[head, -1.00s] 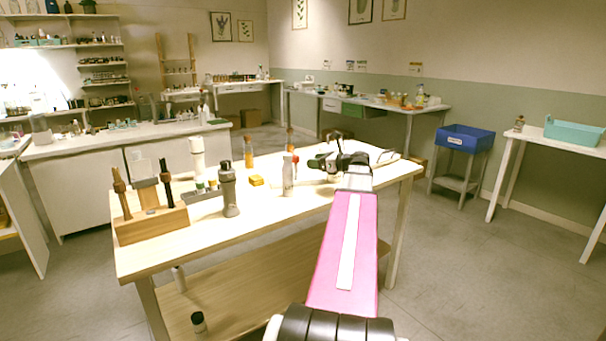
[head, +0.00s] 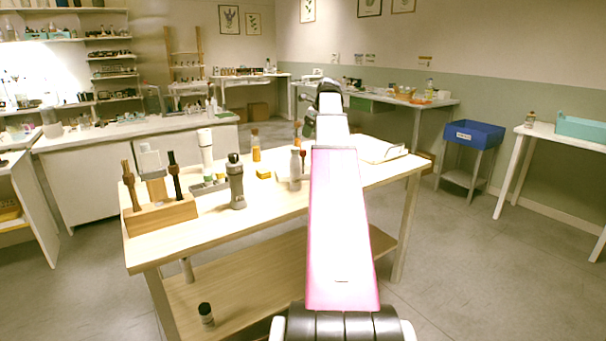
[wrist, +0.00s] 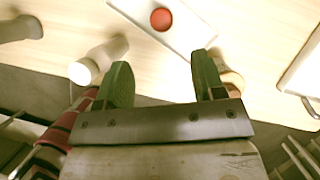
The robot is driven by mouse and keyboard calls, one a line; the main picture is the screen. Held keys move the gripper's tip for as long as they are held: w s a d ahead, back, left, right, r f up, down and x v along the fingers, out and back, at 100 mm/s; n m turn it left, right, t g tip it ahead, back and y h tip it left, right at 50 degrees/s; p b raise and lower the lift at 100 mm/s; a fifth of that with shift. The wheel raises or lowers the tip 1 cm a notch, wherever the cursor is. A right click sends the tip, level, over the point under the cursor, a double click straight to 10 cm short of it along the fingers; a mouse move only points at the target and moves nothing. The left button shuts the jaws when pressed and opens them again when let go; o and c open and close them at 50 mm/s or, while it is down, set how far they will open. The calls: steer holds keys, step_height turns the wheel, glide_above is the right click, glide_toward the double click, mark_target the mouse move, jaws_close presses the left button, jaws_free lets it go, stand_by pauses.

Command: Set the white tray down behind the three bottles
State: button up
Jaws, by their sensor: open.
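My gripper (wrist: 162,72) is open in the wrist view, with two green fingers spread and nothing between them. A flat white tray (wrist: 190,27) lies on the table beyond the fingertips, apart from them. A round red-orange piece (wrist: 161,19) shows over it; I cannot tell whether it rests on it. A white bottle (wrist: 97,60) is left of the fingers, and a pale rounded thing is partly hidden by the right finger. In the head view, an amber bottle (head: 255,146) and a white bottle (head: 295,170) stand on the table; my arm hides the gripper and probably the tray.
A wooden holder (head: 165,214) with dark tools and a grey bottle (head: 236,184) stand at the table's left. A small yellow block (head: 264,174) lies mid-table. A flat white object (head: 378,149) lies at the right. The table's front strip (head: 265,206) is clear.

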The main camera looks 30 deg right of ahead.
mark_target(303, 151)
steer(key=x, duration=0.5)
steer(key=shift+f, duration=0.1)
steer(key=shift+w+x, duration=0.15)
steer(key=shift+x, duration=1.2)
steer(key=shift+w+x, duration=0.15)
steer(key=shift+x, duration=1.25)
jaws_close()
